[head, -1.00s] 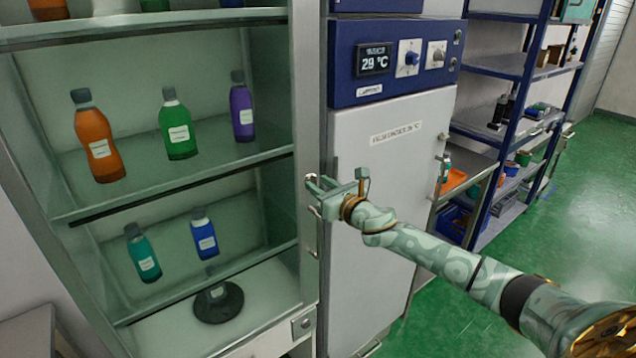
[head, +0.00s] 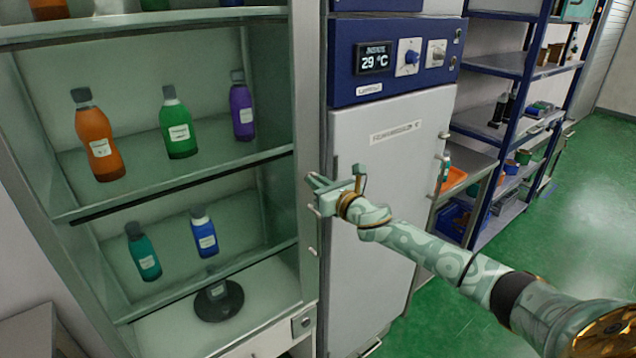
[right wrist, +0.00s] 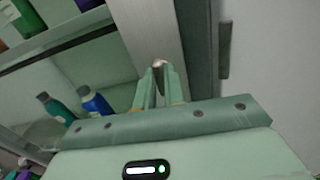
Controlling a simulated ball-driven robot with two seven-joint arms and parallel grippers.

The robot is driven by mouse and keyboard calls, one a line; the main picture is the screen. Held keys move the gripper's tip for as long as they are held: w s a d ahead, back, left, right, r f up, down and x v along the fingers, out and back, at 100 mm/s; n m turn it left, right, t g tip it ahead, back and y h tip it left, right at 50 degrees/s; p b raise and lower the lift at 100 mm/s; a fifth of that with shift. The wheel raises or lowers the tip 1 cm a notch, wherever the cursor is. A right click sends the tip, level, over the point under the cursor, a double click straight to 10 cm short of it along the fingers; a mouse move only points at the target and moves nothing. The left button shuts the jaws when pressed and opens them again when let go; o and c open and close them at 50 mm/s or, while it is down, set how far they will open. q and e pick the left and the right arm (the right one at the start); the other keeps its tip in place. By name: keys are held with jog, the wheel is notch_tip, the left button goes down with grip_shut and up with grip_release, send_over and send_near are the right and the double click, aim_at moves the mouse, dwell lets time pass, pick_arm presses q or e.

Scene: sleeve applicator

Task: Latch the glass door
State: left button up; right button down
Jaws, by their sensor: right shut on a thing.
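The glass door (head: 306,110) fronts the tall cabinet at the left of the head view and appears closed or nearly so. Its slim metal handle (head: 313,251) is on the right-hand frame, with its lower end showing below my gripper. My right gripper (head: 314,191) is at the upper part of the handle, shut on it. In the right wrist view the two fingers (right wrist: 159,75) nearly meet around a small shiny piece of the handle (right wrist: 159,63) beside the pale door frame. The fingers hide most of the grip. My left gripper is not in view.
Several bottles, such as a green one (head: 178,125), stand on the cabinet shelves. A white incubator (head: 375,185) with a blue control panel (head: 395,58) stands close to the right of the cabinet. A blue rack (head: 497,125) stands farther right, with free green floor (head: 590,190) beyond it.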

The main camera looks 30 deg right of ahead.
jog(key=m+p, duration=0.1)
jog(key=m, duration=0.3)
jog(key=shift+d+m, duration=0.1)
jog(key=shift+m, duration=0.3)
jog(key=m+p, duration=0.1)
jog(key=m, duration=0.3)
jog(key=m+p, duration=0.2)
jog(key=m, duration=0.3)
jog(key=shift+d+f+m, duration=0.1)
jog(key=shift+m, duration=0.3)
jog(key=shift+f+m+p, duration=0.1)
jog(key=shift+m+p, duration=0.45)
jog(key=shift+m, duration=0.85)
jog(key=c, duration=1.5)
grip_release()
